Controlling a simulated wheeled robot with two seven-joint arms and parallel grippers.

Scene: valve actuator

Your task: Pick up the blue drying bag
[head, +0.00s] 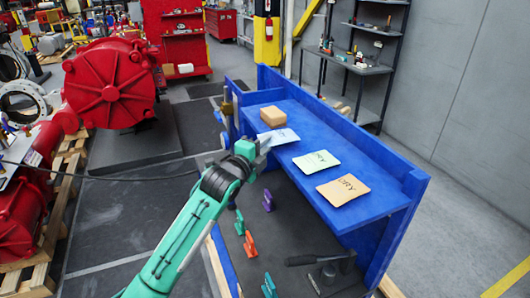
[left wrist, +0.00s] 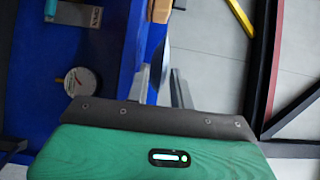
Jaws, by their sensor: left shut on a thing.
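The blue drying bag (head: 280,137) is a flat, pale blue packet over the left part of the blue bench's raised shelf. My left gripper (head: 262,146) is at its left edge and shut on it. In the left wrist view the bag (left wrist: 166,52) shows nearly edge-on as a thin pale strip running up from between the fingers (left wrist: 160,88). The fingers hide its gripped edge. I cannot tell whether the bag is clear of the shelf. My right gripper is not in view.
A pale green bag (head: 316,161) and a tan bag (head: 343,190), both marked DRY, lie to the right on the blue shelf (head: 377,206). A brown box (head: 272,117) sits behind. Several coloured clamps (head: 250,244) and a dark vise-like tool (head: 325,272) are on the lower dark surface.

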